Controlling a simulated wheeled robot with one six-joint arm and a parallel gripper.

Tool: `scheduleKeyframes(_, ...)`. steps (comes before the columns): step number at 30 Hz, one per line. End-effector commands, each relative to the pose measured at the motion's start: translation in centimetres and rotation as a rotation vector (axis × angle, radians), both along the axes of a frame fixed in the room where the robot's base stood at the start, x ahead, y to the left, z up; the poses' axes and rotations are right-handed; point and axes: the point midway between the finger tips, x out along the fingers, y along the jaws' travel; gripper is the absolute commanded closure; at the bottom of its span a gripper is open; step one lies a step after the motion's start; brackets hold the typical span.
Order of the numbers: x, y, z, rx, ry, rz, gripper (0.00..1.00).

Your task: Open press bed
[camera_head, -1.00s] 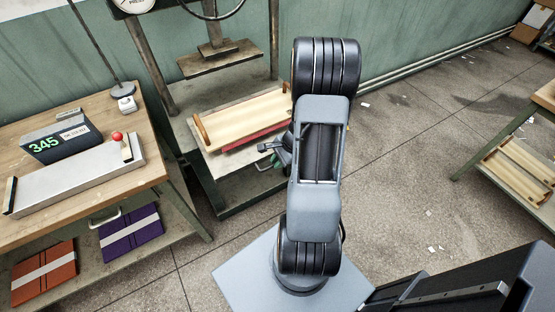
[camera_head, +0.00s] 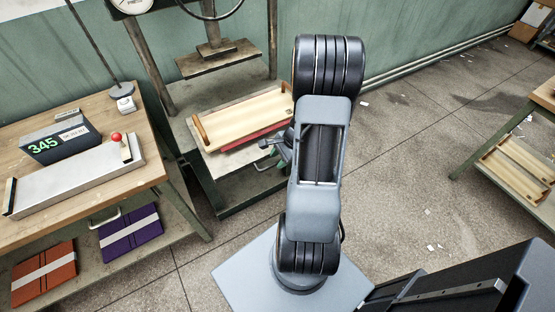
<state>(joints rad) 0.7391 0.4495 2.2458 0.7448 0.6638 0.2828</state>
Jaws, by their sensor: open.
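The press stands against the green wall, with a grey metal frame, an upper plate (camera_head: 218,60) on a screw and a lower bed (camera_head: 186,104). A gap separates the plate from what lies on the bed. A pale wooden board (camera_head: 243,118) with brown end handles lies there, with a red thing (camera_head: 252,138) under its front edge. My gripper (camera_head: 270,155) is open, just in front of the bed's right front side, partly hidden by my arm. I cannot tell whether it touches anything.
A wooden bench (camera_head: 130,188) at left carries a grey metal tray (camera_head: 75,180) and a "345" display box (camera_head: 60,138). Orange and purple folders lie on its shelf. Another table (camera_head: 545,96) stands at right. Open floor lies between.

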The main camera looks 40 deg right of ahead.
Motion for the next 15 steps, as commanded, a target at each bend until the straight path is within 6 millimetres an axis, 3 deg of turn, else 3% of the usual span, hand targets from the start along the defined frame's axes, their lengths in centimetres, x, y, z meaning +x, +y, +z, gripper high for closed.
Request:
scheduleKeyframes(6, -1.0, -1.8, 4.4, -0.005, -0.005, -0.004, 0.6)
scheduleKeyframes(15, -2.2, -3.6, 9.0, -0.005, -0.003, -0.003, 0.6)
